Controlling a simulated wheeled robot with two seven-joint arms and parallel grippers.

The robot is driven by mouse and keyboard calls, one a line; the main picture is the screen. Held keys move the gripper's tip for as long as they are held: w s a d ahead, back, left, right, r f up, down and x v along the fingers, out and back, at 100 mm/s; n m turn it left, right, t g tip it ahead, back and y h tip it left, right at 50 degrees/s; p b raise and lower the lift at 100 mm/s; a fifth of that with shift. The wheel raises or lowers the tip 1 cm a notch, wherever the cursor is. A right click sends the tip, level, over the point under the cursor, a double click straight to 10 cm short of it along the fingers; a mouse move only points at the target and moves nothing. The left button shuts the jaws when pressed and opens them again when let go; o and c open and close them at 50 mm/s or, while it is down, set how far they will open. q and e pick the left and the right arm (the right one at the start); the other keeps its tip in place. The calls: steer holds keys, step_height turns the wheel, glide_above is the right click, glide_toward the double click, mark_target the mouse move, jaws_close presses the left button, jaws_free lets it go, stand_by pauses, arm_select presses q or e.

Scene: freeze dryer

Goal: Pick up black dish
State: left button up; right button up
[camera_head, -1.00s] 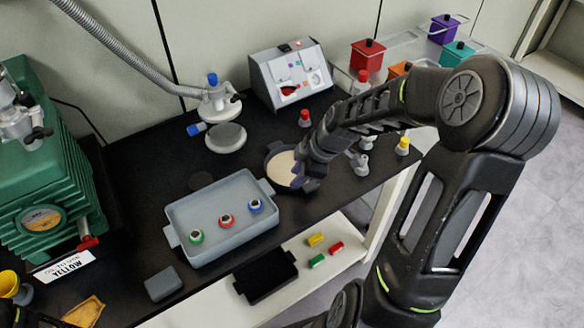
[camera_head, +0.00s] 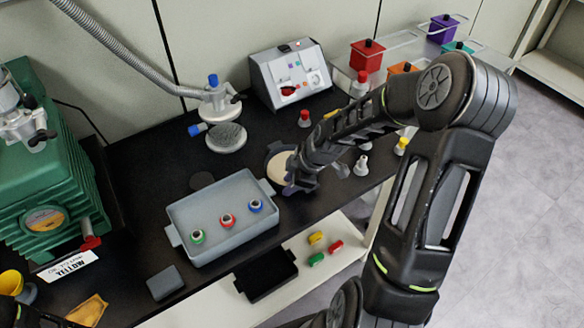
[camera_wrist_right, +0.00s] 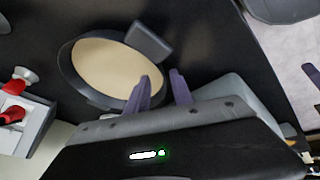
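The black dish (camera_head: 279,167), a shallow round dish with a beige filling, sits on the black bench right of the grey tray. In the right wrist view the dish (camera_wrist_right: 100,68) shows its dark rim and a tab handle at its upper right. My right gripper (camera_head: 294,187) is at the dish's right side, partly covering it. In the wrist view its two purple fingers (camera_wrist_right: 160,88) are apart; one overlaps the dish's near right edge and the other is just outside it. Contact cannot be told. My left gripper is not in view.
The grey tray (camera_head: 182,217) holds three ringed vials. A round grey plate (camera_head: 226,138) and a control box (camera_head: 290,75) stand behind. Several small stoppered flasks (camera_head: 361,166) stand to the right. A green pump (camera_head: 45,170) fills the left.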

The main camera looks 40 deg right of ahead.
stand_by(0.4)
jaws_close()
stand_by(1.3)
